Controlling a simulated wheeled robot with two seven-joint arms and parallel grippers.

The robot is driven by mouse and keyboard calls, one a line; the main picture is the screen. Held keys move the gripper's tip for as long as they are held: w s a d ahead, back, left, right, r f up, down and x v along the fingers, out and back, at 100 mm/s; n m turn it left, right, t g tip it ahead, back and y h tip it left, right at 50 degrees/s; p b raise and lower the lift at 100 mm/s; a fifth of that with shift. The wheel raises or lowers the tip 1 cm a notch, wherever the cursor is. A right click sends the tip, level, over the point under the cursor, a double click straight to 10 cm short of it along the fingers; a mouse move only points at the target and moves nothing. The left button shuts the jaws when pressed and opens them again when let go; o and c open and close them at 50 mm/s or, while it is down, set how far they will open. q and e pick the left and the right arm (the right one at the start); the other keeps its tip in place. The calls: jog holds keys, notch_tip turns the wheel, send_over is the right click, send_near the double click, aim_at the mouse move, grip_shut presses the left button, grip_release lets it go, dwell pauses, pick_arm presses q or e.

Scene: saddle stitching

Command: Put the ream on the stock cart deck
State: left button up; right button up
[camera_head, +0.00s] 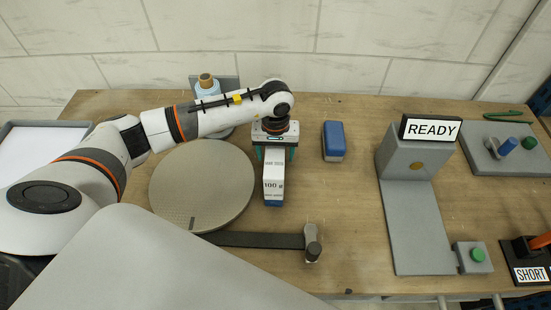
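The ream (273,186) is a white packet with "100 g" print and a blue lower end, near the middle of the wooden table. My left gripper (275,154) is over its far end, with dark green fingers on either side of it. I cannot tell whether the fingers press on the ream or whether it is lifted. No stock cart is clearly identifiable; a grey-rimmed white surface (8,130) shows at the far left, partly hidden by my arm. My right gripper is not in view.
A round grey mat (190,185) lies left of the ream and a blue block (333,140) to its right. A dark bar with an upright knob (312,245) lies in front. A grey stand with a READY sign (431,129) and a green button (478,254) are at right.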

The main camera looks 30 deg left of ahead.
pick_arm(q)
grip_shut()
jog(key=shift+w+r, duration=0.15)
